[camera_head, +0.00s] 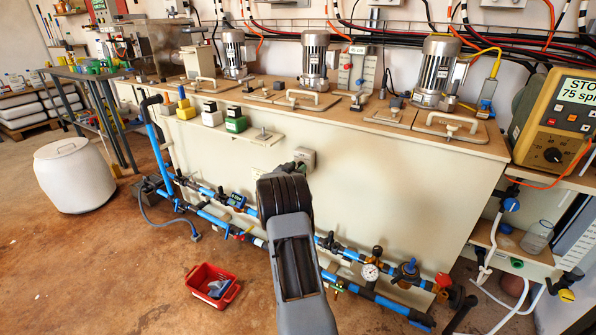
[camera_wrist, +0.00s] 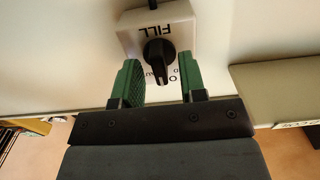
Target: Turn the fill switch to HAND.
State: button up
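The fill switch is a small pale box on the front wall of the long tank, marked FILL upside down in the wrist view, with a black knob (camera_wrist: 159,55). Parts of other letters show near the knob, but the fingers and knob cover some of them. Which mark the knob points at I cannot tell. My gripper (camera_wrist: 159,70) is open, with one green finger on each side of the knob and gaps visible between. In the head view the switch box (camera_head: 306,156) shows just beyond my gripper (camera_head: 298,166), whose fingers are mostly hidden by my wrist.
The cream tank (camera_head: 400,170) carries several motors and lidded hatches on top. Blue pipes (camera_head: 215,215) with valves and a gauge (camera_head: 370,272) run low along its front. A red crate (camera_head: 226,297) lies on the floor; a yellow control box (camera_head: 560,125) stands at right.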

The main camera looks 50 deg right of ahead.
jog(key=shift+w+d, duration=0.1)
jog(key=shift+d, duration=0.3)
